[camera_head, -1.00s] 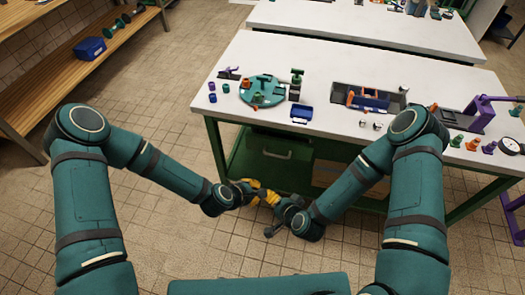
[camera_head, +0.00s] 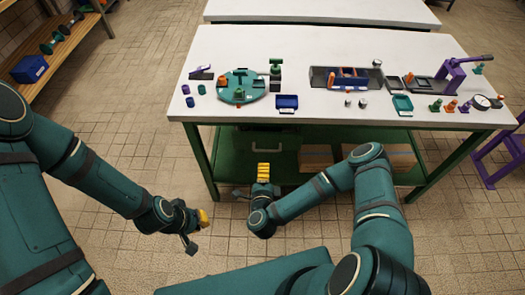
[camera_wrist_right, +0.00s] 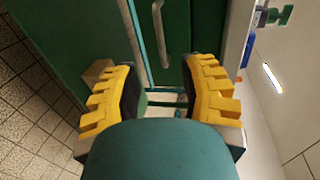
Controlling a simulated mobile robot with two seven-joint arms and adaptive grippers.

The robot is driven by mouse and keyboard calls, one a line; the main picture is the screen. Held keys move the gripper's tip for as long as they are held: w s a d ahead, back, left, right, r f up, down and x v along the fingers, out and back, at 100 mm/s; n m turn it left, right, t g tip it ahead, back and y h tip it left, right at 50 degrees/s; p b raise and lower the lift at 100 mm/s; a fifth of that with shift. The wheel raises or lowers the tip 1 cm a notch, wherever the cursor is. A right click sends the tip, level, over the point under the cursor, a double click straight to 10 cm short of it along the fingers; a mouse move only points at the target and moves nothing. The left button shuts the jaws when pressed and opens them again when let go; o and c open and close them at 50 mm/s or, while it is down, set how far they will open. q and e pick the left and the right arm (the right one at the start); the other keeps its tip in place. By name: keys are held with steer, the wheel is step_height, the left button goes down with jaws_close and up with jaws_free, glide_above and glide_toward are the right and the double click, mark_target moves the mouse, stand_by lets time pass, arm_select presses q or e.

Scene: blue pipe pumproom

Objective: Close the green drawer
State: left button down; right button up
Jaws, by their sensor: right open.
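The green drawer (camera_head: 238,151) is under the white table, left of centre, with a pale bar handle (camera_head: 275,148) on its front. In the right wrist view the drawer front (camera_wrist_right: 183,30) and its handle (camera_wrist_right: 158,32) fill the top middle. I cannot tell how far it stands out. My right gripper (camera_head: 263,170) is open and empty, just in front of and below the handle, pointing at the drawer. Its yellow fingers (camera_wrist_right: 168,95) are spread wide in the wrist view. My left gripper (camera_head: 203,217) is lower left, away from the drawer; its finger opening is unclear.
The white table (camera_head: 320,115) carries a teal round fixture (camera_head: 241,97), a blue tray (camera_head: 287,101), a grey bin (camera_head: 345,80) and a purple press (camera_head: 455,80). Brown boxes (camera_head: 315,157) sit right of the drawer. Tiled floor is open to the left.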

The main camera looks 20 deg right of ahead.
mark_target(264, 151)
steer(key=b+x, duration=0.2)
steer(key=x, duration=0.9)
steer(key=shift+w+d, duration=0.1)
steer(key=shift+w, duration=0.1)
jaws_close()
